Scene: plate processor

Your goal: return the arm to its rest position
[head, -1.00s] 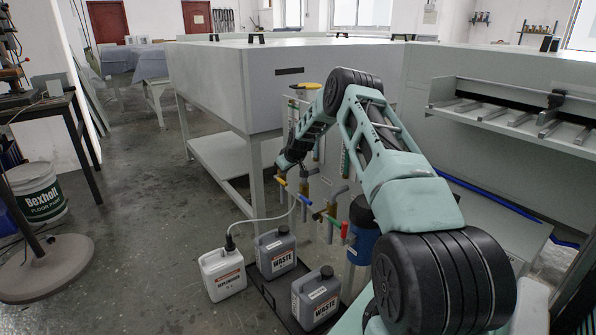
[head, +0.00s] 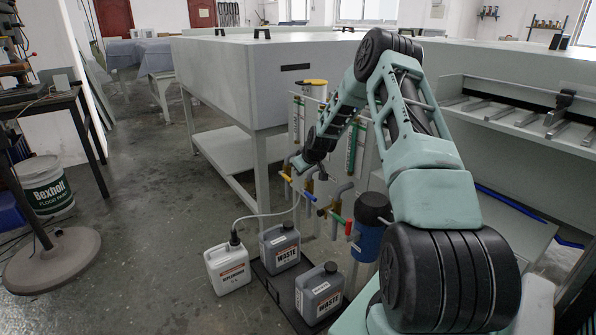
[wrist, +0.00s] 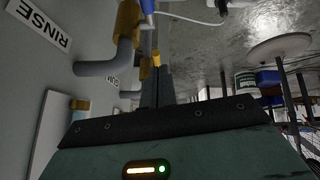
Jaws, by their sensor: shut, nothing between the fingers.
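My arm (head: 405,115) rises from the lower right, bends at a high elbow and slopes down to the left. My gripper (head: 298,164) is at its lower end, in front of the processor's pipes and just above a yellow valve handle (head: 285,177). In the wrist view the two dark fingers of my gripper (wrist: 157,70) are together and hold nothing. Grey pipes (wrist: 105,66) with brass fittings and a RINSE label (wrist: 38,24) lie close to the left of the fingers there. The fingertips are too small to make out in the head view.
The plate processor (head: 225,85) stands behind the arm. Blue and red valve handles, and a blue filter housing (head: 367,240), are near the forearm. Floor to the left is open.

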